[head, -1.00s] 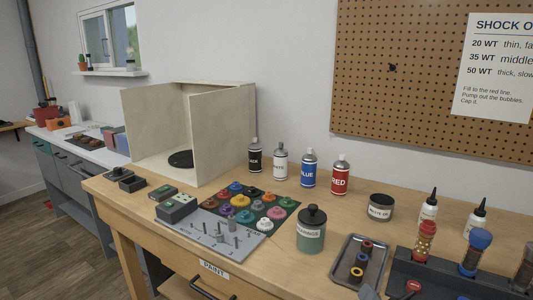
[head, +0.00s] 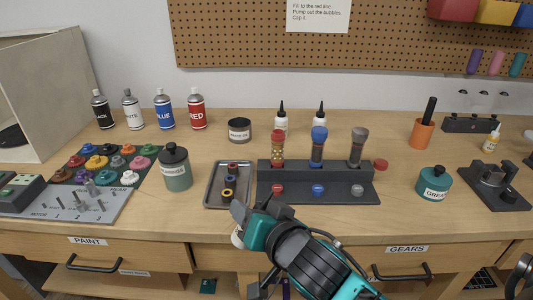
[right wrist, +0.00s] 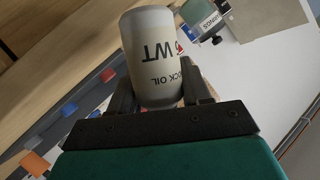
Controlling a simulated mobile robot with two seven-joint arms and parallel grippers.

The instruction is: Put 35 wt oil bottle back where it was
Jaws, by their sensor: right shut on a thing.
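My right gripper (head: 240,218) is shut on a white oil bottle (right wrist: 153,62), in front of the bench's front edge. In the right wrist view its label shows "WT" and "OCK OIL", upside down; the number cannot be read. In the head view only a small white part of the bottle (head: 237,238) shows beside the gripper. Two white bottles with black tips, one left (head: 281,122) and one right (head: 320,117), stand behind the dark shock stand (head: 315,174); their labels are hidden. My left gripper is not in view.
The shock stand holds red, blue and grey shocks. A metal tray (head: 211,190) with small rings, a green jar (head: 176,168) and a dark-lidded jar (head: 239,130) are left of it. A grease jar (head: 433,183) and orange cup (head: 422,133) are right.

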